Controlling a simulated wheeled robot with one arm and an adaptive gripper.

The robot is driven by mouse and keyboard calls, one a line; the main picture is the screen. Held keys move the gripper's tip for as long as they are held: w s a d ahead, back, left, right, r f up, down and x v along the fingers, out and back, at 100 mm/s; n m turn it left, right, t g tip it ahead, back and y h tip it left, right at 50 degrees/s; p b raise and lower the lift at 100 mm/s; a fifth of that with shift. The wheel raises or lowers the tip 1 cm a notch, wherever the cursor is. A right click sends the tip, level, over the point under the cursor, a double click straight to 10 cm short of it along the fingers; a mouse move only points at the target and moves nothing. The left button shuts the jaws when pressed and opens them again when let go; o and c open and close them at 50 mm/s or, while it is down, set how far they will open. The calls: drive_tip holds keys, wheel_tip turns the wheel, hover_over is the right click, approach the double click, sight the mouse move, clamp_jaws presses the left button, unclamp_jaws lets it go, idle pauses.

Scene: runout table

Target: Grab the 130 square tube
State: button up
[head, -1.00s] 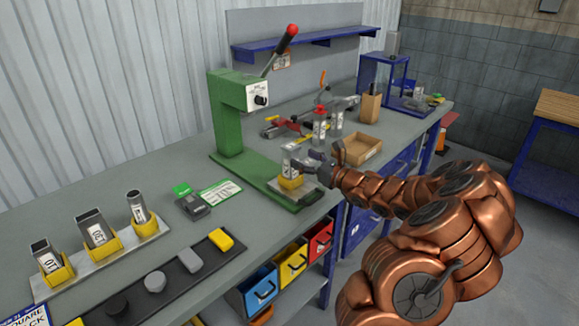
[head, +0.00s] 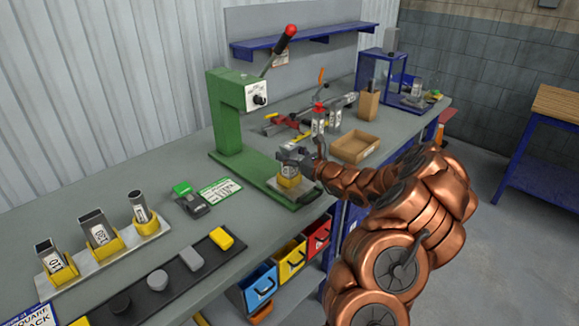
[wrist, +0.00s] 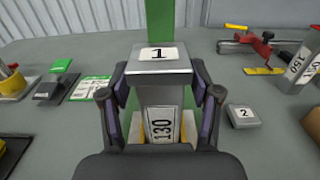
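The square tube marked 130 (wrist: 160,124) stands upright straight ahead in the wrist view. A grey block marked 1 (wrist: 158,57) shows at its upper end; I cannot tell whether they touch. In the head view the tube (head: 290,171) stands in a yellow holder (head: 289,182) on the base of the green press. My gripper (wrist: 159,88) is open, with one finger on each side of the tube and visible gaps between.
The green press (head: 229,120) rises just behind the tube. A grey block marked 2 (wrist: 243,116) lies to the right. A cardboard tray (head: 356,146) is right of my wrist. Other tubes stand in a rack (head: 118,250) at the left.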

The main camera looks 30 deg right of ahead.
drive_tip(key=c, duration=1)
drive_tip(key=shift+c, duration=0.4)
drive_tip(key=shift+r, duration=0.15)
